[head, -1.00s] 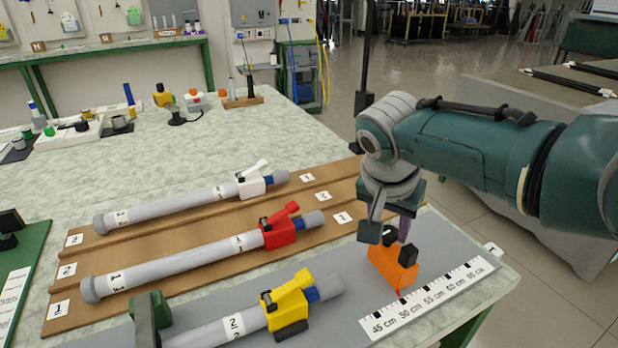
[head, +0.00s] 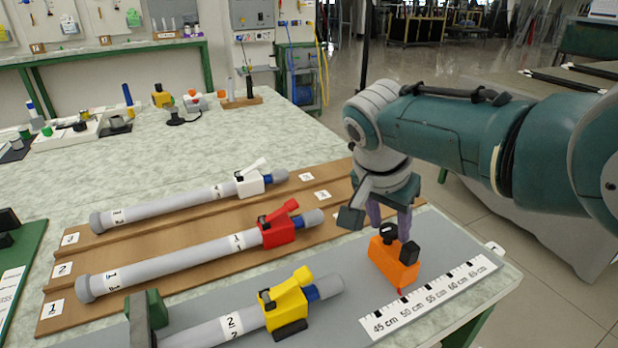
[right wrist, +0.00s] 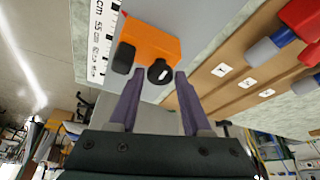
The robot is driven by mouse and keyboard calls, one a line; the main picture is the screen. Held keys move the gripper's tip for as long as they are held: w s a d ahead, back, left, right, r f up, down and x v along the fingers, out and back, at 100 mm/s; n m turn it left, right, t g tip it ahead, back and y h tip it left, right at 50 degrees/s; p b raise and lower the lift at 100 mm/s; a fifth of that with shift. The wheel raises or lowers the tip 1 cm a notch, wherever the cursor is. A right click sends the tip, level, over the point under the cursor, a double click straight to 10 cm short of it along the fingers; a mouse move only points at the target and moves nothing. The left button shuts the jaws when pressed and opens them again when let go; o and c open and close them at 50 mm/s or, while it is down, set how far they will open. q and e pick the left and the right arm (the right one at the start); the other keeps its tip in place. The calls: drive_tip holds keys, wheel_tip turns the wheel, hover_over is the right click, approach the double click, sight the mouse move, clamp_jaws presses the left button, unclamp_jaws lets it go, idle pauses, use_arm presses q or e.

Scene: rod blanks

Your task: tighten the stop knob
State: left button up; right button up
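The orange stop block (head: 393,263) stands on the grey strip beside the white ruler. It carries a round black knob (head: 388,232) and a second black piece (head: 409,253). My right gripper (head: 390,224) is open just above the block, its purple fingers pointing down at the round knob. In the right wrist view, the orange block (right wrist: 150,44) shows with the round knob (right wrist: 160,72) between the two fingertips (right wrist: 159,74); there are gaps on both sides, and nothing is gripped. The second black piece (right wrist: 123,58) lies outside the left finger. My left gripper is not in view.
The ruler (head: 430,299) lies along the strip's front. A grey rod with a yellow clamp (head: 284,300) lies left of the block. Rods with red (head: 278,229) and white (head: 249,184) clamps lie on the brown board behind. A green upright (head: 150,312) stands front left.

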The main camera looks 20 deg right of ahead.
drive_tip(key=o, duration=0.3)
drive_tip(key=shift+w, duration=0.1)
